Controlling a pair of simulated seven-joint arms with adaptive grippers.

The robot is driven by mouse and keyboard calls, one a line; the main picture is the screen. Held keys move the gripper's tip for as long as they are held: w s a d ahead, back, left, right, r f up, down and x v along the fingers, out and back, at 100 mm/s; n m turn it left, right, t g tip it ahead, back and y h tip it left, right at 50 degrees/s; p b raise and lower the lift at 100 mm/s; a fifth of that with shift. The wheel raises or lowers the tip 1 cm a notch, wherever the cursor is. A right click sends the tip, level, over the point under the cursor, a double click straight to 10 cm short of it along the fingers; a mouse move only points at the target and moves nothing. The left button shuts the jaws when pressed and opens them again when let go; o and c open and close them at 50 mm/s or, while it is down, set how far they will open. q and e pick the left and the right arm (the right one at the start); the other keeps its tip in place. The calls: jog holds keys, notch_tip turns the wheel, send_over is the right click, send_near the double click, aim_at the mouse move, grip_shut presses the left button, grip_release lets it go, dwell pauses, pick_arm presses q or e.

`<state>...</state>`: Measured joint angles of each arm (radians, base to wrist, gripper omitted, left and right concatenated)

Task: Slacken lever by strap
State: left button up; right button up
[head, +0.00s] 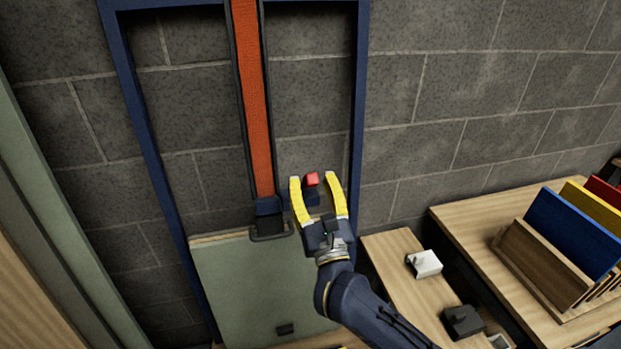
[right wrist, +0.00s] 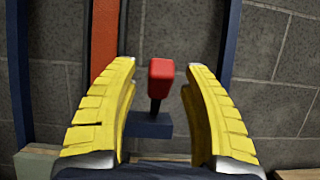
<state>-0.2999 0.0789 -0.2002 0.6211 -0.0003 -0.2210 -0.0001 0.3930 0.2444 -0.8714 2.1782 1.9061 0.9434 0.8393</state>
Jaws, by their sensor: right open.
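The lever (head: 312,181) has a red grip and a dark base beside the lower end of the orange strap (head: 254,110). In the right wrist view the lever's red grip (right wrist: 161,69) stands upright on a dark stem above a blue block (right wrist: 150,125). The strap (right wrist: 104,40) runs up on the left there. My right gripper (head: 312,178) is open, its yellow fingers on either side of the lever's grip in the picture. In the right wrist view a gap shows between the grip and each finger. My left gripper is not in view.
A blue frame (head: 358,110) stands against the grey block wall (head: 460,80). A pale green panel (head: 235,285) hangs below the strap's buckle. At the right, wooden surfaces (head: 460,208) carry a white block (head: 425,263), a black block (head: 463,321) and a rack of coloured panels (head: 570,235).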

jog(key=shift+x, duration=0.85)
jog(key=shift+c, duration=0.5)
grip_shut()
